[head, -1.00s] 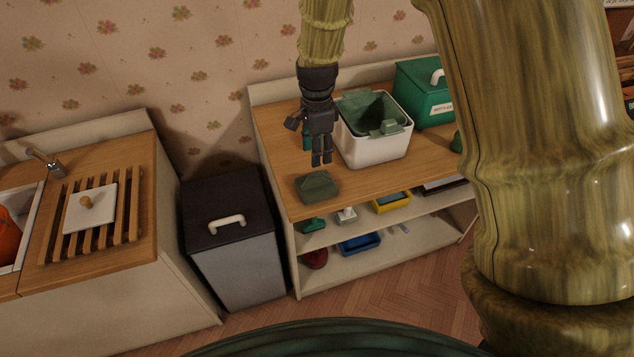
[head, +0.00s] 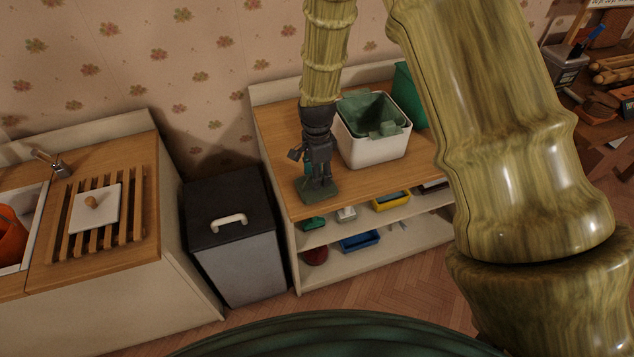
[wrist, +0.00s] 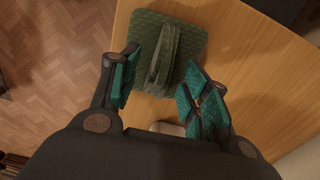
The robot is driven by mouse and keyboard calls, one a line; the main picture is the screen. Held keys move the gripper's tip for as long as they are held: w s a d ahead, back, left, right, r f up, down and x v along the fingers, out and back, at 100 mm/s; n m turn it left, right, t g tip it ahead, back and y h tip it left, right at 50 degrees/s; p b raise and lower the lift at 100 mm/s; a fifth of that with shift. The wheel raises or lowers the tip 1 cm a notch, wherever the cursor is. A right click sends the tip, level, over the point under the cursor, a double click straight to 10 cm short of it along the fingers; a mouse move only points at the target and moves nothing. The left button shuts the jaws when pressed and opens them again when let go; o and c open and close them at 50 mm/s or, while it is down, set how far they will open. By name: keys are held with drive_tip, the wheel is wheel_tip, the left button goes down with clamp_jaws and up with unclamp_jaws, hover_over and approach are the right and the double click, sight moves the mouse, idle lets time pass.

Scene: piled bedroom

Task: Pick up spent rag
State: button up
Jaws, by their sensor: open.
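The spent rag appears as a dark green folded cloth (head: 318,190) lying near the front left corner of the wooden counter top. In the wrist view the green rag (wrist: 185,38) lies flat, with a raised fold standing up in its middle. My gripper (head: 318,181) is right above the rag, pointing down. In the wrist view my gripper (wrist: 155,85) is open, its teal finger pads on either side of the raised fold. I cannot tell whether the fingers touch the cloth. Part of the rag is hidden behind my gripper in the head view.
A white bin with a green lining (head: 372,150) stands right of my gripper on the counter (head: 400,174). A green box (head: 407,95) is behind it. A grey bin with a black lid (head: 236,240) stands left of the counter. Small trays, including a blue one (head: 360,241), sit on shelves below.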

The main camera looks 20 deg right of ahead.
drive_tip(key=shift+f, duration=0.6)
clamp_jaws()
drive_tip(key=shift+r, duration=0.1)
